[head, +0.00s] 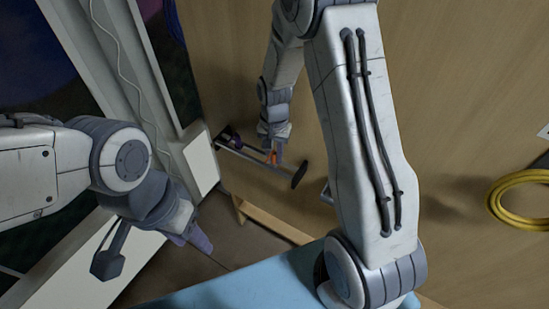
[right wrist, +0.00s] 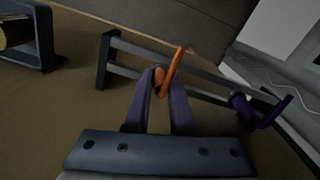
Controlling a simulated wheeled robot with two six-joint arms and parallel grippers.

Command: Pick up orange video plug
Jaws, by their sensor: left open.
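The orange video plug (right wrist: 163,82) shows in the right wrist view between the tips of my right gripper (right wrist: 164,92), by a dark two-bar rack (right wrist: 205,76). The two fingers stand close together, with the plug filling the small gap between them. In the head view the plug is a small orange spot (head: 273,157) at my right gripper (head: 277,151), in front of the wooden wall. My left gripper (head: 190,237) is open and empty at the lower left, well away from the plug. Part of the plug is hidden by the fingers.
A purple plug (right wrist: 243,108) hangs at the rack's other end. A dark bracket with a yellow thing (right wrist: 17,33) is at the upper left of the wrist view. A yellow cable coil (head: 522,200) hangs on the wooden wall (head: 450,100). A blue surface (head: 235,290) lies below.

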